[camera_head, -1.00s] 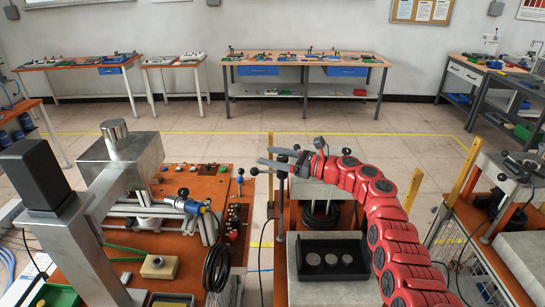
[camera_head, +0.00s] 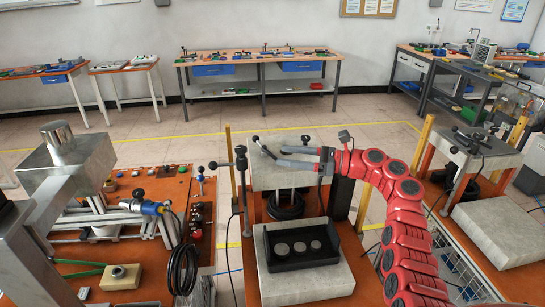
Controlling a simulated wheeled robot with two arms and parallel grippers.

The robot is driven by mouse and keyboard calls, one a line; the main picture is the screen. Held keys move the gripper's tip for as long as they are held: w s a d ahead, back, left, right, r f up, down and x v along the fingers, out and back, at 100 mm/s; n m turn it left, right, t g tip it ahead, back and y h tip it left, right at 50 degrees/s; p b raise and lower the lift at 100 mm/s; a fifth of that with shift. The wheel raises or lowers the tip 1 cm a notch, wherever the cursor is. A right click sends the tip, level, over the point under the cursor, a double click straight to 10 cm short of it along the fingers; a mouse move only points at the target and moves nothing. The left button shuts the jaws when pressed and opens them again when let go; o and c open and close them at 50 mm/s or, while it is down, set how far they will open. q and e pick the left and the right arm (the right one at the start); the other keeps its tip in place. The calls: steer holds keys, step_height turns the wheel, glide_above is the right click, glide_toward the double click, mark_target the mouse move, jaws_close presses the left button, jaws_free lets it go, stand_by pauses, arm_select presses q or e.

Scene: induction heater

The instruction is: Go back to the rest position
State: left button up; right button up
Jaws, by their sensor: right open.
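My right gripper (camera_head: 268,146) is at the end of my red right arm, which curves up from the lower right. Its two grey fingers point left and are apart, with nothing between them. In the picture it lies over the far part of the middle bench, in front of a grey block (camera_head: 265,176), above and beyond the black tray (camera_head: 271,260). I cannot tell its exact height. My left gripper is not in view.
The black tray holds three grey discs on a light slab (camera_head: 334,290). A metal press (camera_head: 68,165) stands left, beside an orange bench (camera_head: 128,277) with cables. Yellow posts (camera_head: 423,150) and another press (camera_head: 465,145) stand right. Open floor (camera_head: 330,115) lies behind.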

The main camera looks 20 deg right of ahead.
steer(key=shift+s+d, duration=0.2)
steer(key=shift+r, duration=0.1)
